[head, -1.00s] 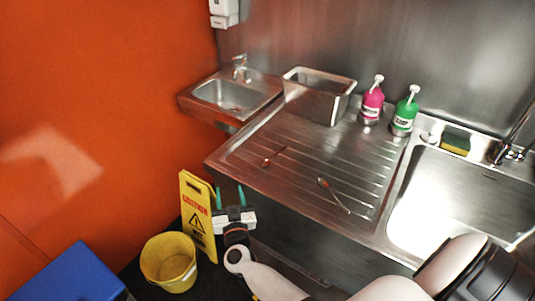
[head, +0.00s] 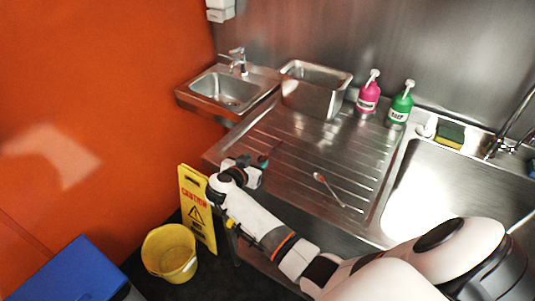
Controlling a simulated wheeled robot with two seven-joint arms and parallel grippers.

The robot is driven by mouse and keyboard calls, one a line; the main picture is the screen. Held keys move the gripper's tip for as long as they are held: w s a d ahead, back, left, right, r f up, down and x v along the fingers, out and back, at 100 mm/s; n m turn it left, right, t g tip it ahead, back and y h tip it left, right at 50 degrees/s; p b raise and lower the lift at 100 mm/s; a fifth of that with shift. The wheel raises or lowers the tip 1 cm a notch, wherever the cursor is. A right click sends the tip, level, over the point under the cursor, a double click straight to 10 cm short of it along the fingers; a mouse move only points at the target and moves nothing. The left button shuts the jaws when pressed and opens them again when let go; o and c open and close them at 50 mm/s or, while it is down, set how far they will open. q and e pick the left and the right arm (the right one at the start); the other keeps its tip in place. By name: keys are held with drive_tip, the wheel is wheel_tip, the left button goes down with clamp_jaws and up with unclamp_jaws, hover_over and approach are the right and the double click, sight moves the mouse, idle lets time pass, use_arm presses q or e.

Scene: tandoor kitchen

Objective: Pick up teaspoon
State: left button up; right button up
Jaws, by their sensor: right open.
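Two small spoon-like utensils lie on the ribbed steel drainboard (head: 300,140). One utensil (head: 273,153) lies near the left edge, mostly hidden by my right gripper (head: 262,162). The other utensil (head: 331,188), with a reddish end and a thin pale handle, lies bare nearer the front. I cannot tell which one is the teaspoon. My right gripper is open, with its teal fingertips at the left utensil; whether they touch it is unclear. My left gripper is out of view.
A steel container (head: 315,91) stands at the back of the drainboard, with a pink bottle (head: 368,95) and a green bottle (head: 400,106) beside it. A yellow caution sign (head: 198,208) and yellow bucket (head: 170,253) stand below left. The sink basin (head: 450,195) is right.

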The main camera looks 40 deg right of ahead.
sight(266, 154)
drive_tip(key=shift+w+d, duration=0.15)
drive_tip(key=shift+d, duration=0.25)
drive_tip(key=x, duration=0.3)
drive_tip(key=shift+d+r+p, duration=0.1)
drive_tip(key=shift+d+p, duration=0.25)
drive_tip(key=shift+p, duration=0.05)
drive_tip(key=shift+w+d+f, duration=0.25)
drive_tip(key=shift+d, duration=0.1)
drive_tip(key=shift+s, duration=0.1)
drive_tip(key=c, duration=1)
